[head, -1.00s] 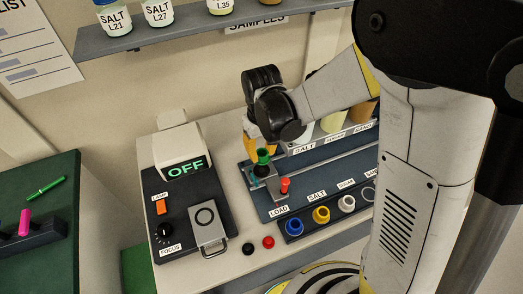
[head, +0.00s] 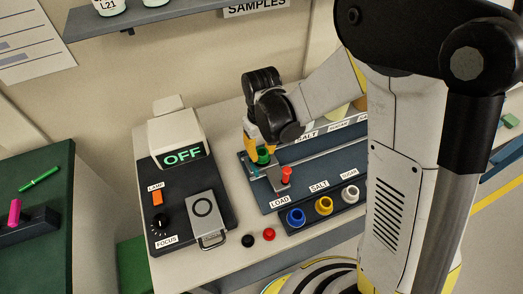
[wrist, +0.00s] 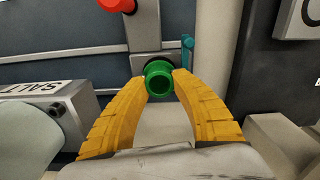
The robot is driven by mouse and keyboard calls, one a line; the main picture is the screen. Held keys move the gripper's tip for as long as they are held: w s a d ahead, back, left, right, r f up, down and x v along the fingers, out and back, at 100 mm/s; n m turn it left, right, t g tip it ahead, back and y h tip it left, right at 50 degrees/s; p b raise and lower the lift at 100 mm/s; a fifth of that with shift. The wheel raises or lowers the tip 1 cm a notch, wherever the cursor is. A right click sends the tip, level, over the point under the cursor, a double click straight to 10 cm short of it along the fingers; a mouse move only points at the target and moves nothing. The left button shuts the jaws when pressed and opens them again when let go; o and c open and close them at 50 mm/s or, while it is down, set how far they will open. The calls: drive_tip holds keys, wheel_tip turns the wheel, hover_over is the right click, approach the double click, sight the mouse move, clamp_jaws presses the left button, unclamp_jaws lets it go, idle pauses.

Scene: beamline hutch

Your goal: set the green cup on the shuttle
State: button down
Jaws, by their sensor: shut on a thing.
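The green cup (head: 263,156) is between the yellow fingertips of my gripper (head: 256,145), which is shut on it. The wrist view shows the cup (wrist: 159,80) gripped at its sides by both tips of my gripper (wrist: 164,76), with its open top toward the camera. The shuttle (head: 276,179) is a grey carriage with a red knob (head: 287,174), near the LOAD label. In the wrist view the shuttle's grey plate (wrist: 145,32) runs toward the cup. The cup is at the shuttle's far end; I cannot tell whether its base touches.
A box reading OFF (head: 180,156) and a dark control panel (head: 183,215) stand to the left. A rack of coloured cups (head: 323,207) lies in front. Labelled jars stand behind the rail, to the right of my gripper. A samples shelf (head: 170,18) is above.

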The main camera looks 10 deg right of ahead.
drive_tip(key=shift+f+b, duration=0.55)
drive_tip(key=shift+f, duration=0.05)
idle(0.3)
drive_tip(key=c, duration=1)
unclamp_jaws()
drive_tip(key=shift+c, duration=0.2)
wheel_tip(320, 180, up, 12)
drive_tip(key=s+d+r+m+t+b, duration=0.1)
drive_tip(key=s+d+r+m+t, duration=0.1)
drive_tip(key=s+d, duration=0.3)
drive_tip(key=s+d+r+m+t+b, duration=0.1)
drive_tip(key=s+d+r+m+t, duration=0.1)
drive_tip(key=s+d+t, duration=0.3)
drive_tip(key=s+d+r, duration=0.1)
drive_tip(key=d, duration=0.2)
drive_tip(key=shift+d+r+m, duration=0.2)
drive_tip(key=shift+d+m, duration=0.1)
drive_tip(key=shift+m, duration=0.1)
